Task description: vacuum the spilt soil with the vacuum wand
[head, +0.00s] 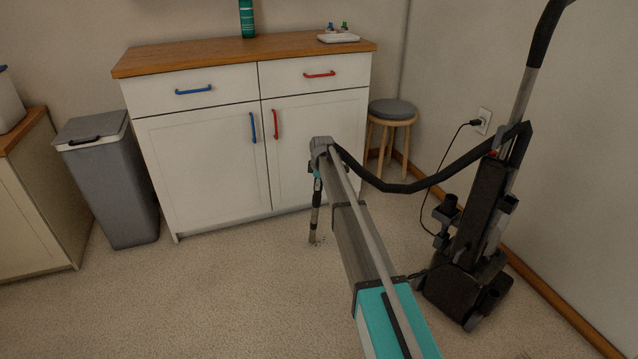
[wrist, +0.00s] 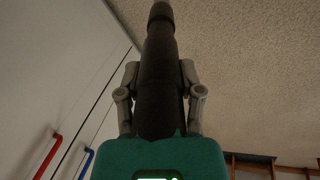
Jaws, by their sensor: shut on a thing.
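My gripper (wrist: 159,80) is shut on the dark vacuum wand (wrist: 158,50), with one grey finger on each side of it. In the head view the wand (head: 316,205) hangs nearly upright below the end of my arm, in front of the white cabinet. Its lower end is at or just above the carpet. A few dark specks of spilt soil (head: 321,240) show beside the tip; the rest may be hidden by the wand and my arm. I cannot tell if the tip touches the floor. In the wrist view the soil does not show.
A black hose (head: 405,187) loops from the wand's top to the upright vacuum (head: 473,235) at right, whose cord runs to a wall outlet (head: 484,118). The white cabinet (head: 200,150), grey bin (head: 112,185) and stool (head: 392,112) stand behind. Carpet at left front is clear.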

